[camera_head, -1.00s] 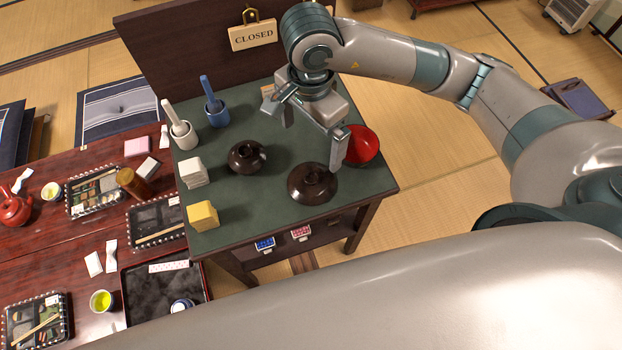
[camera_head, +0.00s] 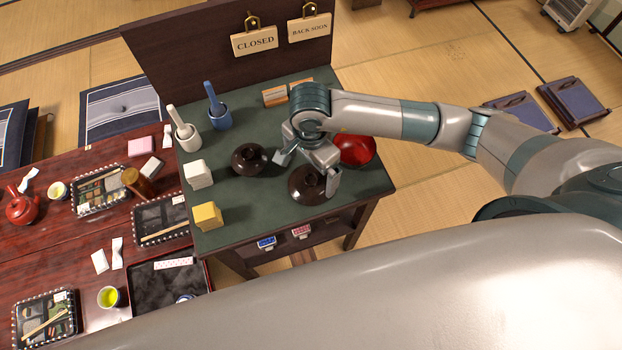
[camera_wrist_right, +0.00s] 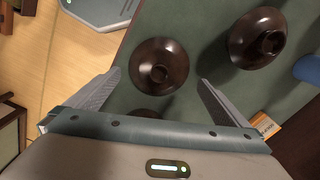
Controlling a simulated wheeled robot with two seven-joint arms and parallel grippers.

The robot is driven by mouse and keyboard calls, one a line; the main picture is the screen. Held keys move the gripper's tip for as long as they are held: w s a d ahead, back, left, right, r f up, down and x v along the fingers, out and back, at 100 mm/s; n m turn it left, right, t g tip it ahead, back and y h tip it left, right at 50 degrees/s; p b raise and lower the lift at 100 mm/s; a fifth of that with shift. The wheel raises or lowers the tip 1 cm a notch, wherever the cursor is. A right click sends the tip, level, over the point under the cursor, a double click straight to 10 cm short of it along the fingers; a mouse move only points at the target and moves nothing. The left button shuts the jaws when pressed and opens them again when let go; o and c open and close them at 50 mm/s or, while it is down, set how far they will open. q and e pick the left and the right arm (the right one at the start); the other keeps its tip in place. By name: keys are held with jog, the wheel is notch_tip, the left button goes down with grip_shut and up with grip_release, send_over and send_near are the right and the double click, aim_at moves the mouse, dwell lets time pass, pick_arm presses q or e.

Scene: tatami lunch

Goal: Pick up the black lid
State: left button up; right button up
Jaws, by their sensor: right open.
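Two round, glossy, near-black lid-like pieces with knobs stand on the green-topped stand. The front one (camera_head: 308,190) is by my right gripper (camera_head: 308,171); the other (camera_head: 248,160) is to its left. The right wrist view shows the front piece (camera_wrist_right: 158,67) between and beyond my open right fingertips (camera_wrist_right: 158,78), with nothing held. The left piece (camera_wrist_right: 262,38) is outside the fingers at upper right. I cannot tell whether the fingers touch the front piece. My left gripper is out of view.
A red bowl (camera_head: 358,150) stands just right of the gripper. White (camera_head: 186,137) and blue (camera_head: 219,117) mortars, a white block (camera_head: 199,174) and a yellow block (camera_head: 208,216) line the left side. A dark board with signs (camera_head: 255,40) rises behind.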

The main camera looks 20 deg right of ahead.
aim_at(311, 179)
jog(key=shift+f, duration=0.15)
jog(key=shift+f+p, duration=0.5)
jog(key=shift+p, duration=0.2)
notch_tip(311, 179, down, 3)
jog(key=shift+p, duration=0.75)
jog(key=shift+f, duration=0.55)
jog(key=c, duration=0.7)
